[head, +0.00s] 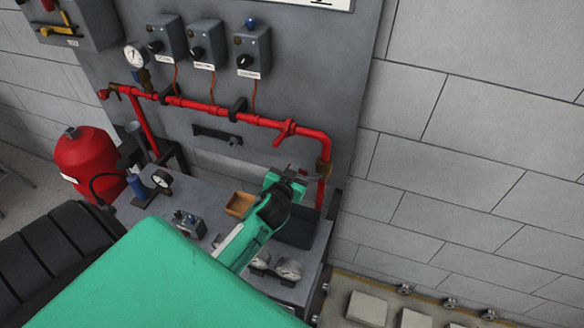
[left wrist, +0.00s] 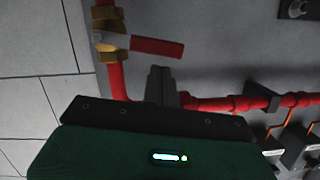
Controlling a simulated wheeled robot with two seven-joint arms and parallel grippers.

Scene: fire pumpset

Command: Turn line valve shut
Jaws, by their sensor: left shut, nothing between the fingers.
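The line valve has a brass body (left wrist: 110,42) on the vertical part of the red pipe. Its red lever (left wrist: 157,47) sticks out sideways, roughly square to that pipe. My left gripper (head: 300,174) is beside the pipe. In the left wrist view its fingers (left wrist: 159,72) are shut and empty, with the tips close to the lever; whether they touch it I cannot tell. My right gripper is not in view.
The red pipe (head: 215,108) runs along the grey panel, with a gauge (head: 136,55) and switch boxes (head: 206,45) above. Below are an orange tray (head: 240,204), a dark bin (head: 297,229) and several gauges on the bench. A red tank (head: 88,165) stands left.

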